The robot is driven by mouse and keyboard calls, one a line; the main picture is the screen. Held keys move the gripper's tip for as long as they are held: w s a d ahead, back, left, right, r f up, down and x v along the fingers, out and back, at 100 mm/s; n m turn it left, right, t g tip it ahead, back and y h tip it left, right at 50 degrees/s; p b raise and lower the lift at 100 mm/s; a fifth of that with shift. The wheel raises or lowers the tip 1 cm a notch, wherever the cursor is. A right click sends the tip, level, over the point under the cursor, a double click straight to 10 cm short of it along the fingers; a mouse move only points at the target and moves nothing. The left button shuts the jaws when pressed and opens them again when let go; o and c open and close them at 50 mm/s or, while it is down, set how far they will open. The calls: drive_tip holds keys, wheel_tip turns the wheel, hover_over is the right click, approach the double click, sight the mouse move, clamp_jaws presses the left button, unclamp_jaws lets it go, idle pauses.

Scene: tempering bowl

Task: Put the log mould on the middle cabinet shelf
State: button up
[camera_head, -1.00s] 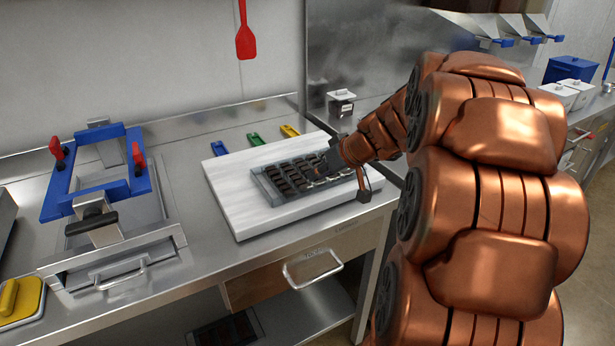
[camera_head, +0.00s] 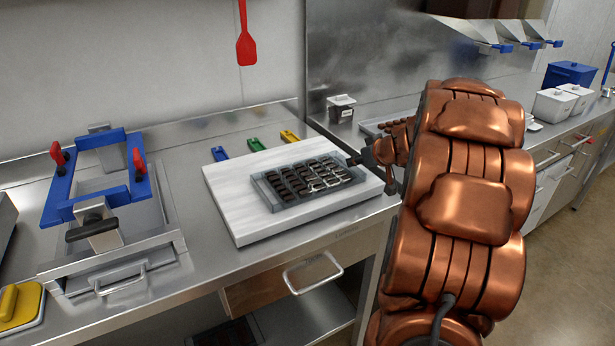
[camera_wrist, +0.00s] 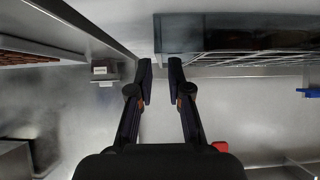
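A grey, see-through mould (camera_head: 263,192) holding rows of dark chocolate pieces lies flat on the white marble slab (camera_head: 240,222). Some pieces at its right end carry pale marks. I take it for the log mould, but no label shows. My gripper (camera_head: 358,160) is just beyond the mould's right end, low over the slab's edge. In the wrist view, my gripper (camera_wrist: 160,62) has its fingers apart with nothing between them. The mould's side (camera_wrist: 235,38) shows past the right fingertip. No cabinet shelf can be made out clearly.
A blue clamped frame (camera_head: 93,205) stands left on the steel counter. Blue, green and yellow tools (camera_head: 256,144) lie behind the slab. A dark tray (camera_head: 228,334) lies on the shelf below.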

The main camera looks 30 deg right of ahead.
drive_tip(key=shift+x, duration=1.25)
clamp_jaws()
